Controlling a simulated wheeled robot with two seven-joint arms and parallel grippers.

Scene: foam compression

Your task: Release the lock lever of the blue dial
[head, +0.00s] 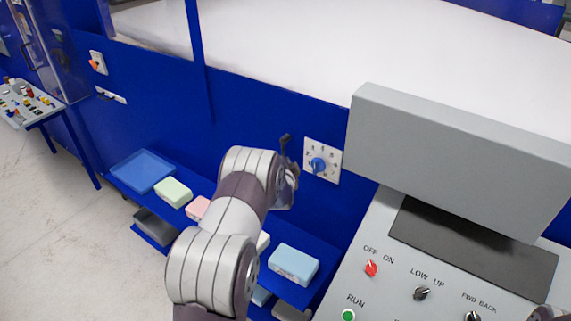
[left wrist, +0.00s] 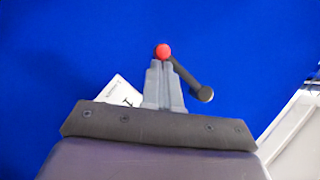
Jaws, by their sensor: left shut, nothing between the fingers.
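The blue dial (head: 318,165) sits on a white numbered plate (head: 333,148) on the blue wall panel in the head view. My left gripper (left wrist: 163,66) is shut and empty. In the wrist view its fingertips are at a dark lever (left wrist: 188,77) with a red knob (left wrist: 163,50) at one end and a dark round end at the other. Whether they touch the lever I cannot tell. A corner of the white plate (left wrist: 124,90) shows left of the fingers; the dial itself is hidden there. In the head view my left gripper (head: 286,150) is just left of the plate.
A grey control console (head: 385,215) with a raised box (head: 450,150) stands to the right. Below my arm a blue shelf holds a blue tray (head: 143,170) and several foam blocks, including a light blue one (head: 293,264).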

